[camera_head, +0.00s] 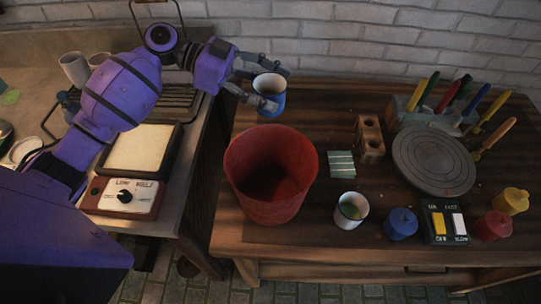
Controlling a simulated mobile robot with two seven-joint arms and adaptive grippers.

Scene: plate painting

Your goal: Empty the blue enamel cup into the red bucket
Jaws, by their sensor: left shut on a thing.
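My left gripper (262,96) is shut on the blue enamel cup (271,103), which has a pale rim and a brownish inside. The cup looks nearly upright, its opening facing up toward the camera. It is held above and behind the far rim of the red bucket (250,204). The bucket stands open on the left part of the wooden table, dark inside. I cannot tell what the cup holds. My right gripper is not in view.
A white cup (351,211) with something green inside, a blue pot (401,224), a control box (445,222) and a turntable (433,160) stand to the right.

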